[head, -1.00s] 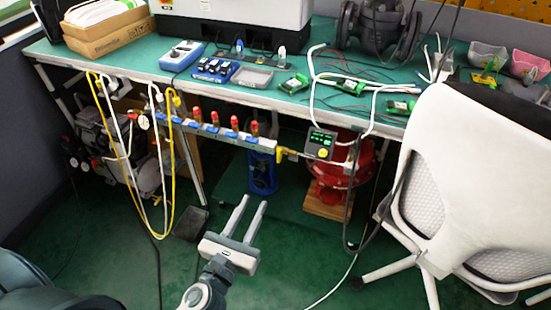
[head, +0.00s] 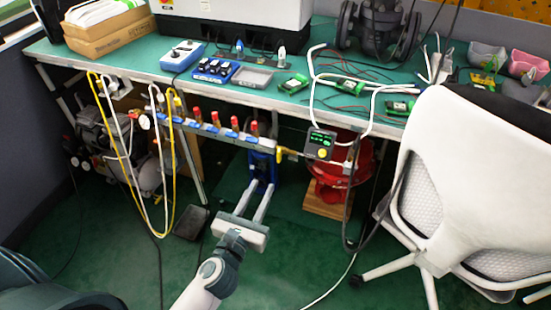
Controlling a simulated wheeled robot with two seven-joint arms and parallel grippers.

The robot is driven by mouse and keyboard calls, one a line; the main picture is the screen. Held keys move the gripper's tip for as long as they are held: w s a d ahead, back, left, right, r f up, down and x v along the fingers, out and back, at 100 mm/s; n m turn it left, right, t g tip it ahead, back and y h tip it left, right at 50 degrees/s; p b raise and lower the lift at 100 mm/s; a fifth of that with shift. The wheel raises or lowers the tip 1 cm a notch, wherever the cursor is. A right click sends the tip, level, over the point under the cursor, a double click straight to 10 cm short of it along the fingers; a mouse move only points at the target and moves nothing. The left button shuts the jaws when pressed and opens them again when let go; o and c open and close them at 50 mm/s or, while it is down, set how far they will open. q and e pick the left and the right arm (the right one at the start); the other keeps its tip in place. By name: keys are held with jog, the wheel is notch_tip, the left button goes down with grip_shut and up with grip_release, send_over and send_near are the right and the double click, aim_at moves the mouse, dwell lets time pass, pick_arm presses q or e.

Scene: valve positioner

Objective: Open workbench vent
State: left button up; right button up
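A metal air manifold (head: 205,127) runs along under the front edge of the workbench (head: 140,66). It carries several red-topped valve fittings (head: 232,123) with blue parts. A yellow valve part (head: 280,153) sits at its right end, beside a small black box with a lit green display (head: 320,144). I cannot tell which part is the vent. My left gripper (head: 261,185) is open and empty. Its two fingers are parallel and point towards the bench, below the right part of the manifold in the picture. My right gripper is not in view.
A blue device (head: 261,165) stands under the bench, behind my fingertips. A red round body (head: 338,185) rests on a wooden block to the right. Yellow and white hoses (head: 172,190) hang at left. A white chair (head: 440,180) blocks the right. The front floor is mostly clear.

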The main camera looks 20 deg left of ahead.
aim_at(278, 155)
pick_arm(q)
jog(key=w, duration=1.2)
jog(key=shift+d, duration=0.2)
jog(key=shift+s, duration=0.1)
jog(key=shift+c, duration=0.4)
grip_shut()
